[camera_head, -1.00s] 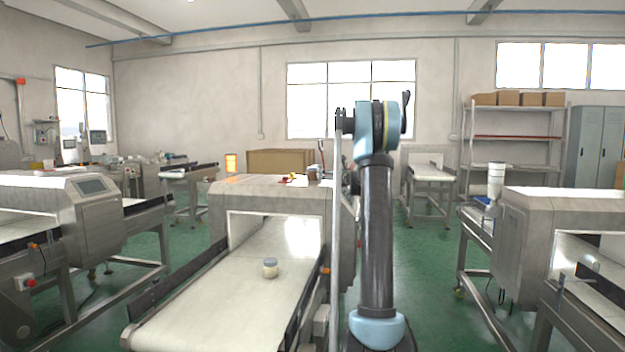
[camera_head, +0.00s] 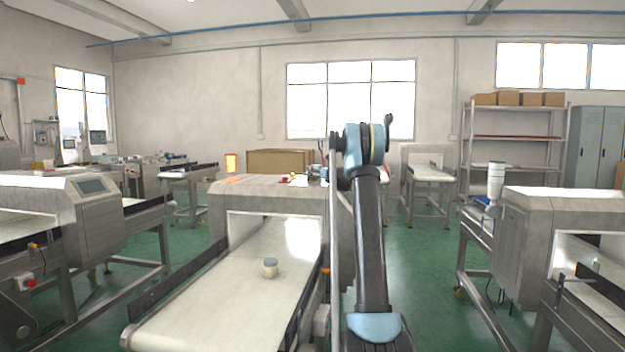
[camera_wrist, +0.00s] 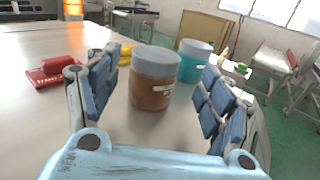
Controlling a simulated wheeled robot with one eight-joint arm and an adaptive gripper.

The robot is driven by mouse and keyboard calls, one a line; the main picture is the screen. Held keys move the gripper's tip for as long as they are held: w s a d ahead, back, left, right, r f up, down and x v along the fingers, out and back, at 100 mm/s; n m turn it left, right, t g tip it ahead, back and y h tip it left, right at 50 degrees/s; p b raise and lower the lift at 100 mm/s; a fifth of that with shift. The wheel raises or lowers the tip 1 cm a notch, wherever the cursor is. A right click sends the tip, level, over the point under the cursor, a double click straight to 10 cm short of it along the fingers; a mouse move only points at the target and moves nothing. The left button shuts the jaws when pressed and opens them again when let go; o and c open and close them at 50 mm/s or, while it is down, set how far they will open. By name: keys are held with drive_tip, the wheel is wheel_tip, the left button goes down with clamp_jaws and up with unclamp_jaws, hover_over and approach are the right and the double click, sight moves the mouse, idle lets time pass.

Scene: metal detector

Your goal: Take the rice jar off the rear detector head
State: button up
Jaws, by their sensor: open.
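In the wrist view my gripper (camera_wrist: 160,72) is open, with its blue-padded fingers on either side of a jar with brown contents and a grey lid (camera_wrist: 154,82). The jar stands upright, a little ahead of the fingers, and no contact shows. A teal jar with a pale lid (camera_wrist: 194,62) stands just behind it to the right. Both stand on the flat metal top of the detector head (camera_wrist: 40,120), which also shows in the head view (camera_head: 265,196). I cannot tell for certain which jar holds rice. In the head view my arm hides the gripper.
A red object (camera_wrist: 55,73) and a yellow object (camera_wrist: 125,53) lie left of the brown jar. An orange beacon (camera_head: 231,163) stands at the head's left.

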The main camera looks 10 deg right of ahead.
drive_tip(key=shift+x, duration=2.6)
drive_tip(key=shift+a+f, duration=0.1)
drive_tip(key=c, duration=1.3)
